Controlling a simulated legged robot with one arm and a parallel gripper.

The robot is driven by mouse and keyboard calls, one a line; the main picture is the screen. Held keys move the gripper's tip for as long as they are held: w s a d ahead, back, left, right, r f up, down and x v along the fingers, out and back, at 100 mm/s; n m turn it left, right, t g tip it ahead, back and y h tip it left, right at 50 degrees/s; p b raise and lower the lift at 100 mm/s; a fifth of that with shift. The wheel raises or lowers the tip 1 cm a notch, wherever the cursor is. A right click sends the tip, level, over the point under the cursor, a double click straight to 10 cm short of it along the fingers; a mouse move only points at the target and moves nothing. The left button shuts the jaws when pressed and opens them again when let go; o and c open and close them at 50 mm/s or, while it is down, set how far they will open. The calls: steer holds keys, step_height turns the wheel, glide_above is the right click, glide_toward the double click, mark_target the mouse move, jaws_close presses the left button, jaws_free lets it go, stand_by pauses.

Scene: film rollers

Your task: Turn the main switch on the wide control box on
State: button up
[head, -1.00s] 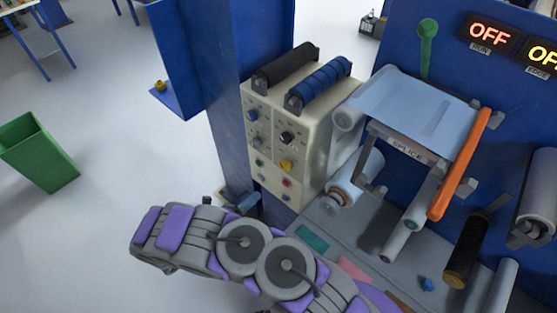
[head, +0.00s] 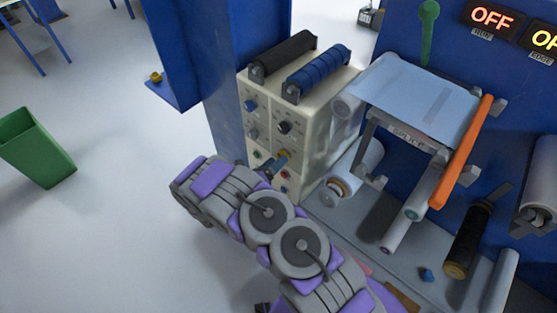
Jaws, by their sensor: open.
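The cream control box (head: 318,122) stands against the blue post, with two roller handles on top. I cannot tell which is the main switch. My gripper (head: 277,164) is open, mostly hidden behind my arm, with its tip close to the yellow knob. I cannot tell whether it touches. My arm hides the lower left of the face.
Right of the box are a splice table (head: 415,95), an orange bar (head: 462,150) and several rollers. Two lit displays (head: 490,17) are at top right; one reads OFF. A green bin (head: 38,148) stands on the open floor at left.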

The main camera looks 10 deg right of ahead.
steer(key=shift+x, duration=1.2)
steer(key=shift+c, duration=0.3)
steer(key=c, duration=1)
